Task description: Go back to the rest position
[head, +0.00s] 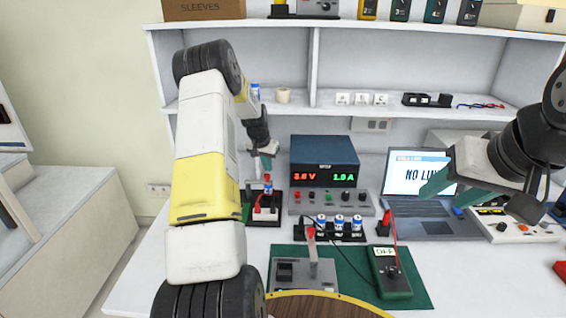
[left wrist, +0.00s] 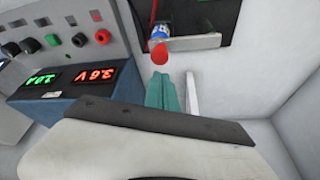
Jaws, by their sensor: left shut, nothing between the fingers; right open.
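My left gripper (head: 265,163) is shut and empty. It hangs at the left of the workbench, above a small blue-and-white cylinder with a red tip (head: 268,187) in a dark holder (head: 247,218). In the left wrist view, the closed teal fingertips (left wrist: 174,82) point at the red tip (left wrist: 159,54); I cannot tell how small the gap is. My right gripper (head: 455,188) is open and empty, with teal fingers spread in front of the laptop (head: 420,205).
A blue power supply (head: 325,155) with lit digits stands beside my left gripper. A socket panel (head: 333,203) and a cell rack (head: 340,236) are in front. A green mat (head: 415,296) bears a multimeter (head: 390,272) and a switch unit (head: 292,272). The shelf (head: 350,112) is behind.

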